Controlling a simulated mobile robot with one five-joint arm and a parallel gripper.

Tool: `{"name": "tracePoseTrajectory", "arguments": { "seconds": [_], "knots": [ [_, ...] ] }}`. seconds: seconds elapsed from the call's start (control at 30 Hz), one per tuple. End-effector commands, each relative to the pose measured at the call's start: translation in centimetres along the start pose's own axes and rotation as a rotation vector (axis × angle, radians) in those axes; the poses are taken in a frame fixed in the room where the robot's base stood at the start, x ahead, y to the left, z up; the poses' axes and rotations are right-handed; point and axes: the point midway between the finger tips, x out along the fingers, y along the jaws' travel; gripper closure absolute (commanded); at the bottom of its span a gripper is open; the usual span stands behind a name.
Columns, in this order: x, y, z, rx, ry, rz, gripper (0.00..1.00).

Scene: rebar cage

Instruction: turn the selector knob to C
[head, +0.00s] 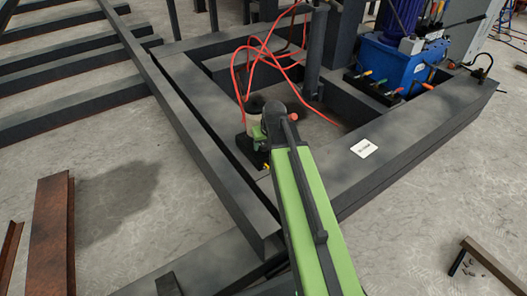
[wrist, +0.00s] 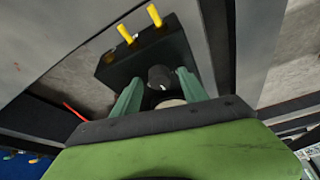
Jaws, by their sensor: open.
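A dark round knob (wrist: 160,77) shows in the wrist view, on or in front of a dark box (wrist: 120,62) with two yellow pegs. It looks like the selector knob. My gripper (wrist: 157,80) is open, its two green fingers on either side of the knob with gaps visible. No letter marks or pointer can be read, so I cannot tell the setting. A pale round part (wrist: 171,103) shows just below the knob, partly hidden by my gripper. In the head view, my green arm hides the knob.
A grey steel frame (head: 195,130) surrounds the work area. A dark-topped cylinder (head: 255,105) and looping red hoses (head: 237,75) stand close by my arm's end. A blue pump unit (head: 392,65) sits at the back right. A white label (head: 364,148) lies on the frame.

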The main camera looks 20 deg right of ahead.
Motion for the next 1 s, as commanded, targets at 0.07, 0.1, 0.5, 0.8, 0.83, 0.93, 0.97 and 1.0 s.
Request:
{"name": "tracePoseTrajectory", "arguments": {
  "seconds": [0.07, 0.1, 0.5, 0.8, 0.83, 0.93, 0.97, 1.0],
  "knots": [
    [-0.11, 0.0, -0.04, 0.0, 0.0, 0.0, 0.49],
    [-0.14, 0.01, -0.04, 0.0, 0.0, 0.0, 0.49],
    [-0.15, 0.06, -0.02, 0.001, 0.0, 0.0, 0.94],
    [-0.15, -0.1, 0.0, 0.012, 0.0, 0.0, 1.0],
    [-0.15, -0.07, -0.01, 0.016, 0.0, 0.002, 1.0],
    [-0.14, -0.05, -0.03, 0.041, 0.0, 0.011, 1.0],
    [-0.14, -0.07, -0.03, 0.051, 0.0, 0.016, 1.0],
    [-0.13, -0.08, -0.04, 0.068, 0.0, 0.023, 1.0]
  ]
}}
